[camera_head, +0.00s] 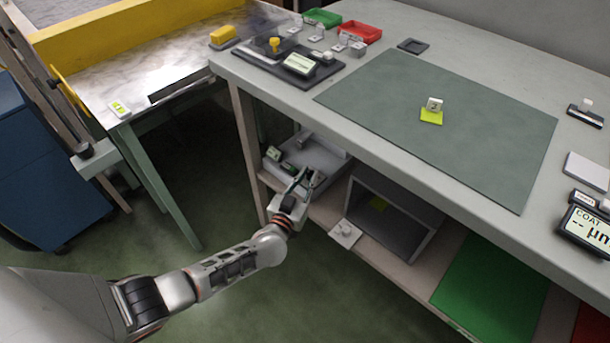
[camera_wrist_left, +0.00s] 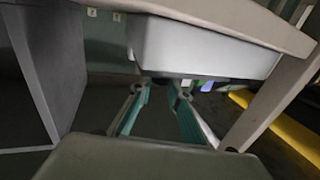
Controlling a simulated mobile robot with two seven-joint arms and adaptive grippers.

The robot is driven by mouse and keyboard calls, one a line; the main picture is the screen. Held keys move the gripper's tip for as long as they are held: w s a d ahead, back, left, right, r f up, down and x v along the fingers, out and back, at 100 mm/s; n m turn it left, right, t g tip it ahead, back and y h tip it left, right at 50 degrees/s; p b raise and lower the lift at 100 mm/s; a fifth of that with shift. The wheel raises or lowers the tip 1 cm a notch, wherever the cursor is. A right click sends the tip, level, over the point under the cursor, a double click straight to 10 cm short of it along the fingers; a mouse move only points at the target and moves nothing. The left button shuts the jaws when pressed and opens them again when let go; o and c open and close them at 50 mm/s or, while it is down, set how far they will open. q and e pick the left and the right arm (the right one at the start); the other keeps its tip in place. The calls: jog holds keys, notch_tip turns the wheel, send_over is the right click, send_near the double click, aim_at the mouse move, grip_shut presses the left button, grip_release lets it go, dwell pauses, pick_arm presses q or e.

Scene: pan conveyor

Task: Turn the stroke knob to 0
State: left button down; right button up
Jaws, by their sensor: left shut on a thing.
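My right gripper is not in view.
The bench edge (camera_head: 360,146) overhangs the shelf close above my gripper. A bench leg (camera_head: 247,150) stands to its left. An open grey box (camera_head: 393,217) and a small white item (camera_head: 345,234) are to its right. The floor in front is clear.

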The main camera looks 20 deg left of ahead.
pick_arm(q)
jog(key=n+y, duration=0.1)
jog(key=y, duration=0.1)
jog(key=shift+d+n+y, duration=0.3)
jog(key=shift+n, duration=0.1)
jog(key=shift+s+f+n+g+y, duration=0.1)
jog(key=shift+f+n+g+y, duration=0.1)
jog(key=shift+n+y, duration=0.25)
jog(key=shift+s+f+n+g+y, duration=0.15)
jog(key=shift+n+g+y, duration=0.1)
jog(key=shift+y, duration=0.4)
jog(key=shift+w+d+n+y+b, duration=0.1)
jog(key=shift+n+y+b, duration=0.4)
jog(key=shift+y, duration=0.3)
jog(key=shift+w+r+n+g+y, duration=0.1)
jog(key=shift+n+g+y, duration=0.35)
jog(key=shift+y, duration=0.35)
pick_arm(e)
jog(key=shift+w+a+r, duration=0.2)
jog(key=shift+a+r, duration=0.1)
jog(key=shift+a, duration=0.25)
pick_arm(q)
jog(key=shift+r, duration=0.15)
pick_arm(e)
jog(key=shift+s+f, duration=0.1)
pick_arm(q)
jog(key=c, duration=1.9)
grip_release()
jog(key=shift+w, duration=0.1)
